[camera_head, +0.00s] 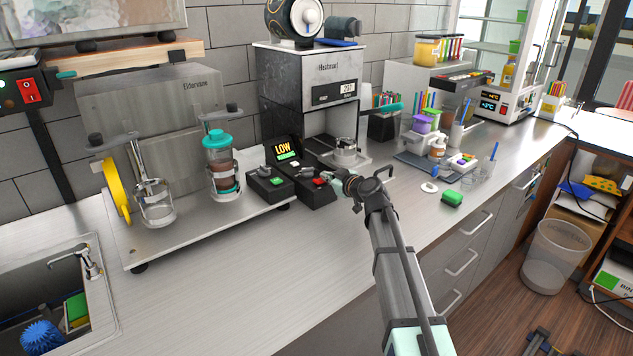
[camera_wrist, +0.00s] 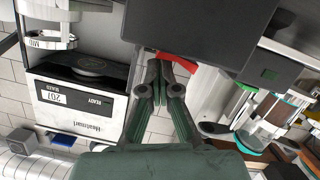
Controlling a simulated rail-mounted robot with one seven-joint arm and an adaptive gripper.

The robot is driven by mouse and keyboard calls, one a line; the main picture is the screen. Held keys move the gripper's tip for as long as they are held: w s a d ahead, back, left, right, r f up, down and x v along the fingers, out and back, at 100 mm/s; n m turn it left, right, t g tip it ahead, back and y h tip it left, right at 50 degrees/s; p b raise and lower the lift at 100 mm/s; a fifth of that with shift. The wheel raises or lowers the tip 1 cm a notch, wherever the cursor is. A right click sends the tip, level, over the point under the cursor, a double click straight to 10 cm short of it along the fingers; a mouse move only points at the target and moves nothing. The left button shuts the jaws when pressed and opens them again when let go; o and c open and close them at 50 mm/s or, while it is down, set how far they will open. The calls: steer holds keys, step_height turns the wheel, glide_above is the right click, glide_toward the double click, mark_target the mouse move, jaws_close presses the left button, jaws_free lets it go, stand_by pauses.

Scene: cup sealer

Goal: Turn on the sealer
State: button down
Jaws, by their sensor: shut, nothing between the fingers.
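A black control unit (camera_head: 313,193) sits on the counter in front of the silver Heatmart machine (camera_head: 305,80). The Heatmart machine also shows there upside down (camera_wrist: 75,110), with a READY 207 display.
A black box with a green button (camera_head: 267,183) stands left of the control unit. The metal stand (camera_head: 200,223) holds a teal-lidded jar (camera_head: 222,165) and a glass cup (camera_head: 155,205). A green sponge (camera_head: 452,198) lies at right. The front counter is clear; a sink is at left.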

mark_target(326, 185)
steer(key=shift+r, duration=0.65)
step_height(326, 185, up, 3)
steer(key=shift+s+a+f, duration=0.1)
steer(key=shift+a, duration=0.05)
steer(key=b+v, duration=0.3)
steer(key=v, duration=0.7)
steer(key=shift+d, duration=0.25)
